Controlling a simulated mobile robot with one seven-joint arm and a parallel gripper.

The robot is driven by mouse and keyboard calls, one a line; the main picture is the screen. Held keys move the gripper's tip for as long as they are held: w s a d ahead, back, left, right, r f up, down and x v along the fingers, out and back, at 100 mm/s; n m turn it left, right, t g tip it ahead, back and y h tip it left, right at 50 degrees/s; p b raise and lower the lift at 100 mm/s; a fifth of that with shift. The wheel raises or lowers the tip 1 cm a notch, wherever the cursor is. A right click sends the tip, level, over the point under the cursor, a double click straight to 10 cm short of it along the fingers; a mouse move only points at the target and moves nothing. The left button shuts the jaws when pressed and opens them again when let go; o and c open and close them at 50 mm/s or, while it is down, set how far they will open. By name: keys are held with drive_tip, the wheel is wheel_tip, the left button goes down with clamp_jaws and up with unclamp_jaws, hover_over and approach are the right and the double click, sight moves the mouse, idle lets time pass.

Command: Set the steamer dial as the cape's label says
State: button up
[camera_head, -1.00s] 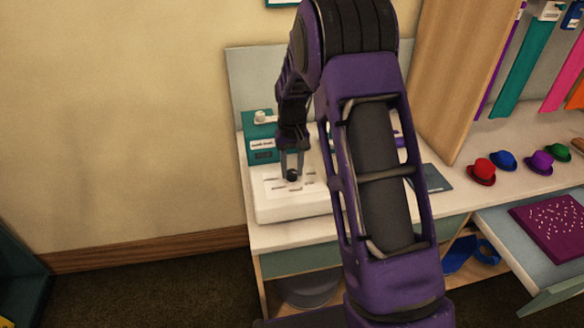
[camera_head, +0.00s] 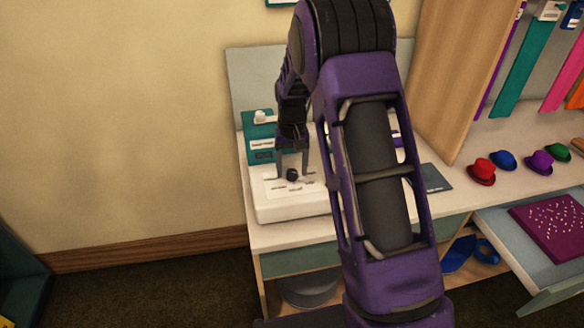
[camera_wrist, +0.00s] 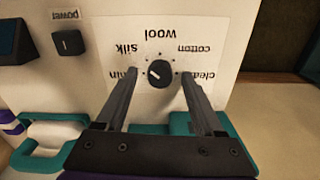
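The steamer (camera_head: 290,208) is a white box with a teal back part on the counter. Its small black dial (camera_head: 292,175) also shows in the wrist view (camera_wrist: 159,73), ringed by upside-down words: silk, wool, cotton, and two partly hidden by the fingers. A pale mark on the dial seems to point up and left, near silk. My gripper (camera_head: 291,178) is open, with one finger on each side of the dial, apart from it; the wrist view shows it too (camera_wrist: 160,78). Hanging capes, teal (camera_head: 520,60) and pink (camera_head: 563,72), carry tags too small to read.
A black power switch (camera_wrist: 68,42) sits on the same panel. Red (camera_head: 482,172), blue, purple and green hats stand on the counter at right. A wooden divider (camera_head: 440,85) rises behind my arm. An open drawer with a purple cloth (camera_head: 550,225) juts out at lower right.

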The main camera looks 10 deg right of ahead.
sight(291, 172)
wheel_tip(291, 172, up, 18)
drive_tip(key=p, duration=0.1)
drive_tip(key=shift+f, duration=0.25)
drive_tip(key=shift+a, duration=0.1)
idle(0.4)
